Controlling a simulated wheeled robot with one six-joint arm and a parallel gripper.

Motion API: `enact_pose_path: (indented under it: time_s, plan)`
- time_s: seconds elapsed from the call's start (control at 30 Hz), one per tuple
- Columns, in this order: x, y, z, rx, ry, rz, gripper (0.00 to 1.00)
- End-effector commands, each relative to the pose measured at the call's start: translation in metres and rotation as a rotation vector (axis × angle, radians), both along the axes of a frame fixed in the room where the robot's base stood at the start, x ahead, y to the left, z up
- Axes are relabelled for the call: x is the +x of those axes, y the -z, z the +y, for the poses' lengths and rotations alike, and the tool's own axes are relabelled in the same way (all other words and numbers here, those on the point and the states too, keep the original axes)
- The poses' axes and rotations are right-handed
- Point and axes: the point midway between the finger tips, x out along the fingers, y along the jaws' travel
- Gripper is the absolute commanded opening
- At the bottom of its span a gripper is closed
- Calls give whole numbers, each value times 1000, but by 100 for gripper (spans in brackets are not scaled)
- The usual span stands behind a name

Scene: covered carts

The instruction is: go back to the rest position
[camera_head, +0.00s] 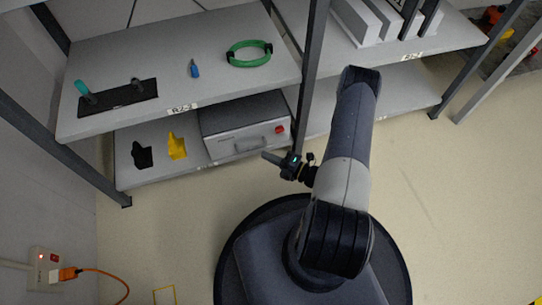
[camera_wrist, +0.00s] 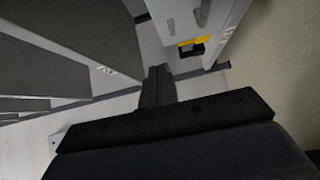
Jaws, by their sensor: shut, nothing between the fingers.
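My arm rises from my base and bends over at its top. My gripper (camera_head: 270,157) is at its lower left, in front of the shelf unit, and points left. It is shut with nothing in it. In the wrist view its dark fingers (camera_wrist: 158,82) are together at the middle. The gripper looks apart from the grey case (camera_head: 245,127) on the lower shelf, though the exact gap is hard to tell.
The upper shelf (camera_head: 190,50) holds a green ring (camera_head: 249,54), a blue tool (camera_head: 195,69) and a black mat (camera_head: 117,97). A yellow item (camera_head: 176,146) and a black item (camera_head: 142,155) lie below. An orange-plugged wall socket (camera_head: 42,270) is at left. Floor (camera_head: 450,210) at right is clear.

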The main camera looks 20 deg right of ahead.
Motion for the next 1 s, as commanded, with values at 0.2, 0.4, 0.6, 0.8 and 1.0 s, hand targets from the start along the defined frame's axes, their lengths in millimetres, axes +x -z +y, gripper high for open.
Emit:
enact_pose_path:
  time_s: [0.2, 0.4, 0.6, 0.8, 1.0]
  plan:
    - [-5, 0, -4, 1, -1, 1, 0]
    - [-5, 0, -4, 1, -1, 1, 0]
    - [-2, 1, -1, 0, -1, 0, 0]
    - [11, 2, 12, 0, -5, 1, 0]
    - [29, 2, 30, -1, -6, 0, 0]
